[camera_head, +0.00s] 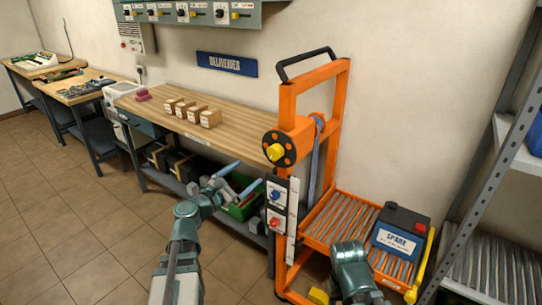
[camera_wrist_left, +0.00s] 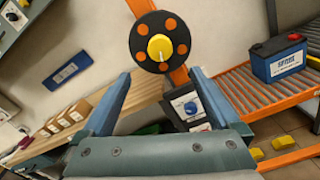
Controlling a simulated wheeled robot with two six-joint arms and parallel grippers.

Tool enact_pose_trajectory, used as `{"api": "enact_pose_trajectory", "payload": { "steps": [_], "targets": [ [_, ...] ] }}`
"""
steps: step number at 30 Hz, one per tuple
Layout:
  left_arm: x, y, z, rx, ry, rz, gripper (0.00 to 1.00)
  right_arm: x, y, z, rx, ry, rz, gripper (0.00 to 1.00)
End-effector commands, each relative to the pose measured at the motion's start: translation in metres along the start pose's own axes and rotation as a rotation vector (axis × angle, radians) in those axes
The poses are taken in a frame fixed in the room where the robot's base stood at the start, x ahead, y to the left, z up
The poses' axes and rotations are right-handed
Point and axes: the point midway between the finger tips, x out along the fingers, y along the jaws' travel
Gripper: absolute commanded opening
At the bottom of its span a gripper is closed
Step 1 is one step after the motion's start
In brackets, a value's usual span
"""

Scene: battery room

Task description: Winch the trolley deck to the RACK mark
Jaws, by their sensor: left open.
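The orange trolley (camera_head: 341,120) stands right of the workbench. Its winch hub (camera_head: 278,149) is a black disc with orange dots and a yellow centre knob (camera_head: 275,152); the hub also shows in the left wrist view (camera_wrist_left: 160,66). The roller deck (camera_head: 340,218) sits low and carries a black-and-blue battery labelled SPARE (camera_head: 399,237). A white marked strip (camera_head: 293,222) runs down the mast; I cannot read a RACK mark. My left gripper (camera_head: 240,180) is open and empty, its blue fingers apart, below and left of the hub. My right arm shows at bottom; its gripper does not.
A panel with blue and red knobs (camera_head: 276,207) is below the hub. The wooden workbench (camera_head: 180,120) holds several small blocks, with a green crate (camera_head: 243,210) underneath. A grey metal rack (camera_head: 482,150) stands at right. The tiled floor at left is clear.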

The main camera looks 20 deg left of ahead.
Motion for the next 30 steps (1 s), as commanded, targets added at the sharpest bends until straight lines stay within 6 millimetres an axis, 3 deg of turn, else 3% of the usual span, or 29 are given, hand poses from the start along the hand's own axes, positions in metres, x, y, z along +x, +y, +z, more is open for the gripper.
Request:
{"api": "enact_pose_trajectory", "payload": {
  "steps": [6,16,30],
  "targets": [
    [-0.001,0.000,0.000,-0.259,0.000,0.000,0.96,0.000,0.000,0.000,0.000,0.000,0.000,0.50],
    [0.007,0.001,0.000,-0.306,0.000,-0.001,0.96,0.000,0.000,0.000,0.000,0.000,0.000,0.50],
    [0.096,0.001,0.000,-0.303,-0.001,-0.002,0.96,0.000,0.000,0.000,0.000,0.000,0.000,0.50]
  ]
}}
